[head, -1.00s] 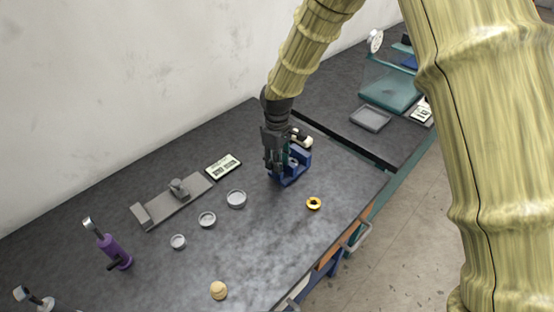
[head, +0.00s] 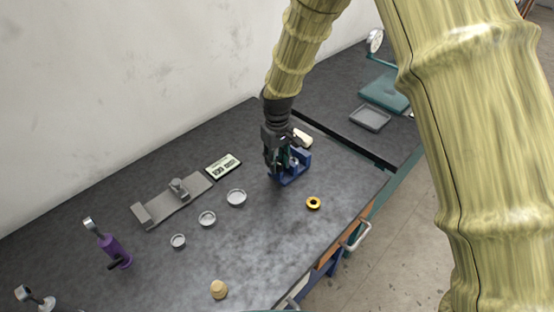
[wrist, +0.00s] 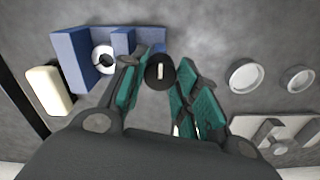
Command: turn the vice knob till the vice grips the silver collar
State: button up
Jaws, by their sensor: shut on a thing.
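The blue vice (head: 293,178) stands on the dark bench, and in the wrist view it shows at the upper left (wrist: 72,62). The silver collar (wrist: 103,59) sits between the vice's blue walls; I cannot tell whether the jaw touches it. The round black vice knob (wrist: 160,72), with a pale slot mark, is at the vice's right side in the wrist view. My gripper (wrist: 165,68) points down with its teal fingers on either side of the knob, shut on it. In the head view my gripper (head: 273,160) hides the knob and part of the vice.
A cream block (wrist: 48,90) lies close beside the vice. A yellow ring (head: 313,203) lies near the bench's front edge. Several grey dishes (head: 236,198), a grey fixture (head: 172,200) and a display panel (head: 223,166) stand left of the vice. A purple tool (head: 115,252) stands farther left.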

aim_at(277, 162)
jog(key=shift+w, duration=0.1)
jog(key=o, duration=1)
notch_tip(277, 162, up, 12)
jog(key=shift+r, duration=0.15)
dwell(0.4)
